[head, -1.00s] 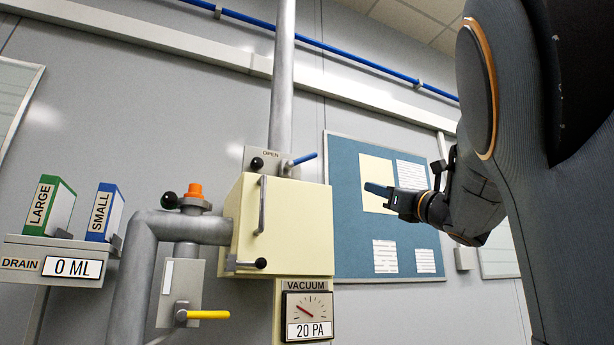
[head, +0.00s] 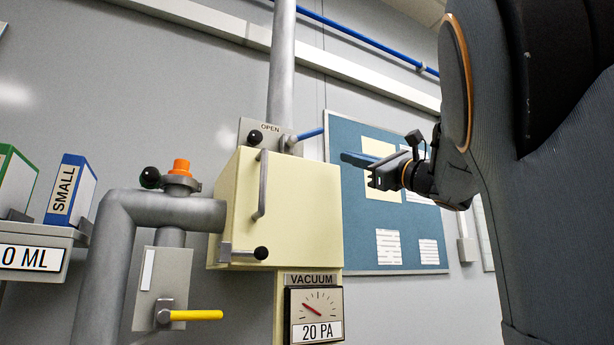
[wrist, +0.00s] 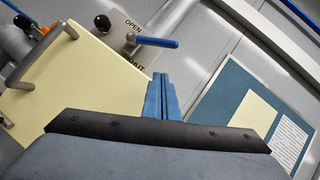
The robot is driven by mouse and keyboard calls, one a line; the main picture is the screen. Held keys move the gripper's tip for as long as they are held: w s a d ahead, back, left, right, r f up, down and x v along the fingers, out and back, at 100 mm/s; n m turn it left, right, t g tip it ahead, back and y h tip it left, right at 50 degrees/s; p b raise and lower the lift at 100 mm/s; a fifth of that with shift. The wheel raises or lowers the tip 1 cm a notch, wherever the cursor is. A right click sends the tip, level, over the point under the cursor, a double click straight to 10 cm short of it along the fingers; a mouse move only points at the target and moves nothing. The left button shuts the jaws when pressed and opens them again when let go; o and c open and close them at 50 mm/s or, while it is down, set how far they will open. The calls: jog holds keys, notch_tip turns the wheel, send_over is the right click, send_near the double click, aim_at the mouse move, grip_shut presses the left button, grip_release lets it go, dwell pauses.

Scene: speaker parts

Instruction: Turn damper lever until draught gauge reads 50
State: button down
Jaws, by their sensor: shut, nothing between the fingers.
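The damper lever (head: 309,134) has a blue handle and sits on a plate at the foot of the metal duct, above the cream box. In the wrist view, the lever (wrist: 158,42) lies between OPEN and SHUT marks, its handle pointing right. The vacuum gauge (head: 316,313) below the box reads 20 PA. My gripper (head: 346,158) is to the right of the lever in the head view. Its blue fingers (wrist: 160,84) are shut, empty, and short of the lever in the wrist view, with a visible gap.
The cream box (head: 310,210) has a grey bar handle (head: 261,185) and a black-knobbed lever (head: 245,253). A yellow-handled valve (head: 195,315) and a thick pipe (head: 110,240) stand left. A blue notice board (head: 350,215) is on the wall behind my gripper.

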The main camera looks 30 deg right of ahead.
aim_at(307, 135)
jog(key=w+a+r+p, duration=0.4)
jog(key=w+r+p, duration=0.2)
jog(key=r, duration=0.1)
jog(key=shift+w, duration=0.2)
jog(key=shift+n+b, duration=0.3)
